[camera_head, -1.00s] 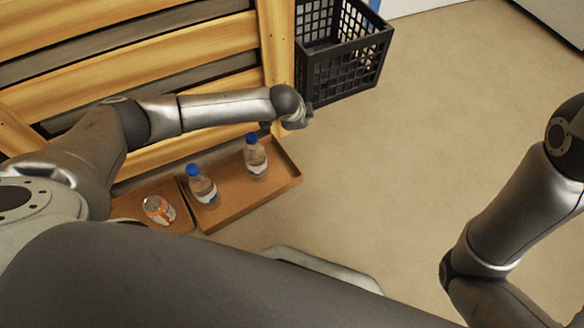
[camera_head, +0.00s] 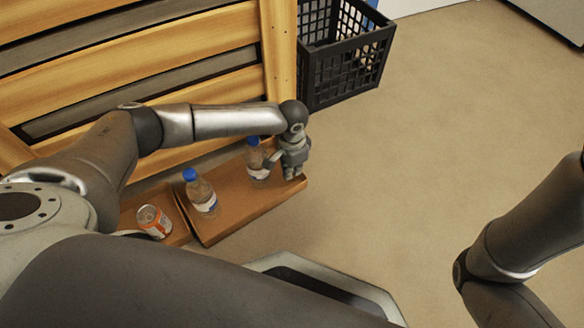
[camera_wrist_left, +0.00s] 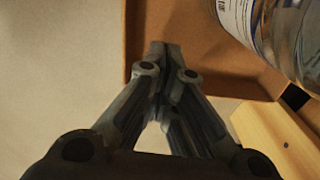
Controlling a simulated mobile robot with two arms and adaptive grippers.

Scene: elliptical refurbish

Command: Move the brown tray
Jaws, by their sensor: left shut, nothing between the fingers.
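The brown tray (camera_head: 236,210) lies on the floor beside the wooden slatted structure. Two clear bottles with blue caps stand on it, one near its left end (camera_head: 202,196) and one near its far edge (camera_head: 256,160). My left gripper (camera_head: 291,178) points down at the tray's right end, close to the second bottle. In the left wrist view its closed fingertips (camera_wrist_left: 158,48) overlap the tray's rim area (camera_wrist_left: 140,45), with the bottle (camera_wrist_left: 255,30) to the right. The fingers hold nothing. I cannot tell whether they touch the tray. My right gripper is out of view.
A second brown tray (camera_head: 178,232) with an orange-and-white can (camera_head: 153,221) adjoins on the left. The wooden slatted structure (camera_head: 150,60) rises behind. A black crate (camera_head: 345,60) stands at the back. The floor (camera_head: 430,130) to the right is clear.

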